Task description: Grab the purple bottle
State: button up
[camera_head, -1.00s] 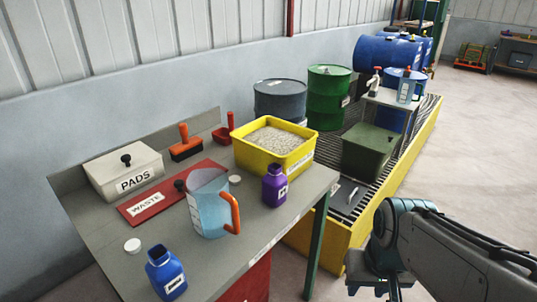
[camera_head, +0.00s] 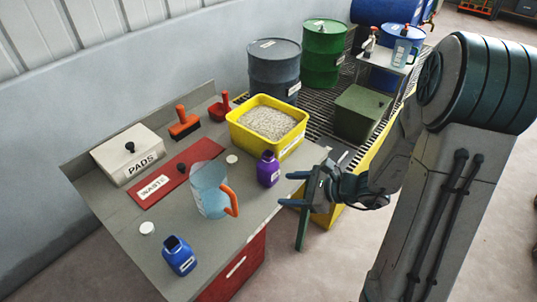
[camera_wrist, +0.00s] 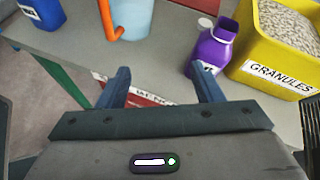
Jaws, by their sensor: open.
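The purple bottle (camera_head: 268,169) stands upright and uncapped on the grey bench, in front of the yellow granules bin. My gripper (camera_head: 287,190) is at the bench's right edge, just right of the bottle, with its fingers pointing left towards it. It is open and empty. In the wrist view the purple bottle (camera_wrist: 212,48) stands beyond the right fingertip, apart from the gripper (camera_wrist: 163,80) or nearly touching; I cannot tell the exact gap.
The yellow bin (camera_head: 285,143) is close behind the bottle. A clear jug (camera_head: 208,190) with an orange handle stands to its left, and a blue bottle (camera_head: 179,256) at the front. A white cap (camera_head: 232,159) lies nearby. A green box (camera_head: 361,113) stands beyond.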

aim_at(268, 167)
jog(key=w+d+m+t+h+p, duration=0.1)
jog(key=w+d+m+t+p, duration=0.1)
jog(key=w+d+m+t, duration=0.3)
jog(key=shift+m+g, duration=0.5)
jog(key=shift+g, duration=0.2)
jog(key=x, duration=0.6)
jog(key=s+p+x, duration=0.1)
jog(key=x, duration=0.2)
jog(key=shift+w+a+f, duration=0.1)
jog(key=shift+a+f, duration=0.15)
jog(key=shift+a, duration=0.2)
jog(key=shift+p+x, duration=0.9)
jog(key=shift+x, duration=1.7)
jog(key=shift+a+r, duration=0.1)
jog(key=shift+r, duration=0.05)
jog(key=c, duration=0.8)
